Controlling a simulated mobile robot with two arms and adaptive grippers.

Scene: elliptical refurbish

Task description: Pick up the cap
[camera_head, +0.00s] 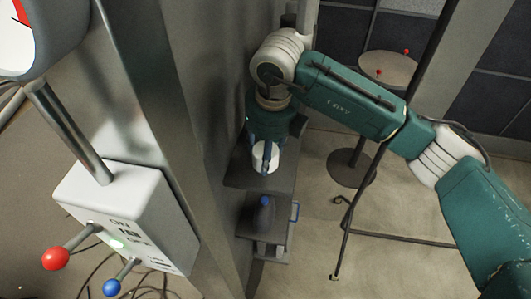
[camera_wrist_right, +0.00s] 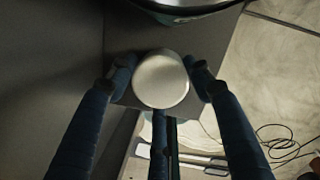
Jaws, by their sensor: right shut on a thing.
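The cap (camera_head: 258,158) looks like a short white cylinder above a dark shelf. In the right wrist view it is a pale round disc (camera_wrist_right: 161,79) seen from above. My right gripper (camera_head: 266,153) reaches down from the green arm, with its blue fingers around the cap. In the wrist view the two fingertips (camera_wrist_right: 162,82) sit at opposite sides of the disc and are shut on it. I cannot tell whether the cap's underside touches the shelf. My left gripper is not in view.
The dark shelf (camera_head: 245,180) is fixed beside a grey wall. Below it a dark object with a blue top (camera_head: 261,214) stands on a lower shelf. A white box (camera_head: 125,215) with red and blue knobs is at left. A round table (camera_head: 390,68) stands behind.

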